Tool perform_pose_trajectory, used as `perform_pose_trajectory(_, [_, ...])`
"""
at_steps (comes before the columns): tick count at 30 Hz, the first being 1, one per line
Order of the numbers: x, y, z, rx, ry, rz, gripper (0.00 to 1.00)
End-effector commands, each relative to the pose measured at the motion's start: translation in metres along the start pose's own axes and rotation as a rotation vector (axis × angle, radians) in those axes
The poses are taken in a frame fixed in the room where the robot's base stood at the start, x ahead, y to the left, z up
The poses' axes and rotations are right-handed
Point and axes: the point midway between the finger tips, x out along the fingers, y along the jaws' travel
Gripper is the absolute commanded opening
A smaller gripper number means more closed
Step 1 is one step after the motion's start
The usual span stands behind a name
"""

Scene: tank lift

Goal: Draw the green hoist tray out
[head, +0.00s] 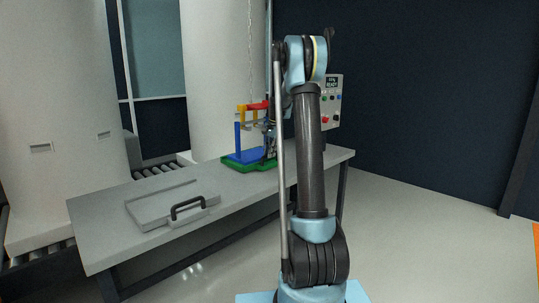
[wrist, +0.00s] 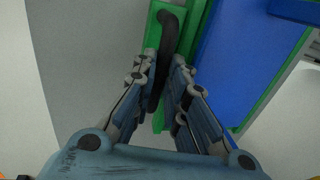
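The green hoist tray (head: 238,167) lies on the far part of the grey bench and carries a blue frame (head: 238,140) with red and yellow parts. In the wrist view the tray's green edge (wrist: 152,22) has a black bar handle (wrist: 171,38). My gripper (wrist: 166,64) is over this edge with its two fingers apart, one on each side of the handle. The handle looks nearer the left finger; I cannot tell whether they touch. In the head view my gripper (head: 270,148) is at the tray's right side, partly hidden by my arm.
The grey bench (head: 100,215) bears a flat grey lid (head: 165,200) with a dark handle at its near left. A chain (head: 250,40) hangs above the frame. A control panel (head: 332,100) stands behind. The floor (head: 430,230) to the right is clear.

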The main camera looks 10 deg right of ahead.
Motion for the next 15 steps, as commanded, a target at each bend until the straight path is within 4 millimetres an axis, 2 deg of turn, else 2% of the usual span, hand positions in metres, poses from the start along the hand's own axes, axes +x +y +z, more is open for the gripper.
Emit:
perform_pose_trajectory(8, [-0.001, 0.003, 0.000, 0.000, 0.000, 0.000, 0.00])
perform_pose_trajectory(11, [-0.002, 0.010, 0.000, 0.001, 0.000, 0.000, 0.00])
perform_pose_trajectory(15, [-0.006, 0.031, 0.000, 0.002, 0.000, 0.001, 0.00])
